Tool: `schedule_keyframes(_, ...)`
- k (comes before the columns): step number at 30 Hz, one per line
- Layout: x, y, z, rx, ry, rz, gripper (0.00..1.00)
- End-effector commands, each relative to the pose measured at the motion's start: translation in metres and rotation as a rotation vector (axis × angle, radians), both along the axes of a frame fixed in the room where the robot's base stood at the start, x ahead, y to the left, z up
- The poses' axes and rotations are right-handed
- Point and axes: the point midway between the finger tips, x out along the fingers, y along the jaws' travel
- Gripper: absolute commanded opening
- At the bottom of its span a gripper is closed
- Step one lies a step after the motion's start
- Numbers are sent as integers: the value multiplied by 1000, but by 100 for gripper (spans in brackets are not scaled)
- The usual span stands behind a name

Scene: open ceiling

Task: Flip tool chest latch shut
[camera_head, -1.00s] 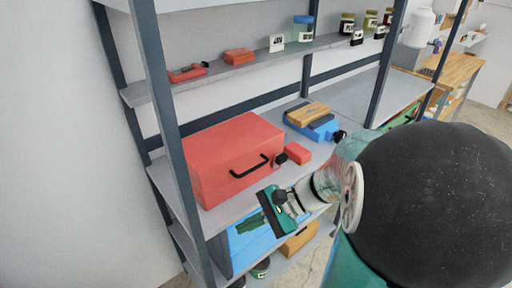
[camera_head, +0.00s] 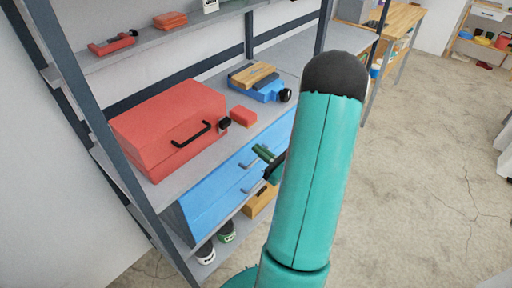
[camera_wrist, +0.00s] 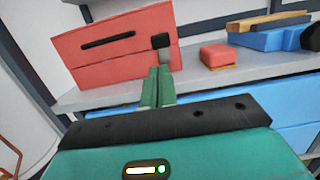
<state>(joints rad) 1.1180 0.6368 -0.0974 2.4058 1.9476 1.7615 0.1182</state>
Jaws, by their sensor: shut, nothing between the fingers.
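The red tool chest (camera_head: 165,138) sits on the grey shelf, its black handle (camera_head: 192,134) on the front face. Its small dark latch (camera_head: 223,125) is at the right end of the front; in the wrist view the latch (camera_wrist: 160,41) shows as a black block above a greyish piece. I cannot tell if it is fully flipped. My gripper (camera_head: 264,153) is in front of the shelf edge, right of and below the latch, partly hidden by my arm. In the wrist view its green fingers (camera_wrist: 157,86) are together, empty, pointing toward the latch and apparently apart from it.
A small red box (camera_head: 243,115) lies right of the chest. A blue tool with a wooden top (camera_head: 258,82) is behind it. A blue drawer unit (camera_head: 215,195) is below the shelf. Dark shelf posts (camera_head: 75,85) stand at the left. Open floor lies to the right.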

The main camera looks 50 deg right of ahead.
Motion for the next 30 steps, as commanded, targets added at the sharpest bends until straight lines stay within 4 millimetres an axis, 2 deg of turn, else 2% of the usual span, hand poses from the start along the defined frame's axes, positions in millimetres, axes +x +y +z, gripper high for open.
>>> schedule_keyframes(9, 63, 2, 11, -2, -1, 7, 0)
schedule_keyframes(15, 98, 2, 17, -2, -1, 7, 0)
schedule_keyframes(21, 114, 2, 20, -1, 1, 7, 0)
schedule_keyframes(30, 115, 2, 20, -1, 1, 6, 0)
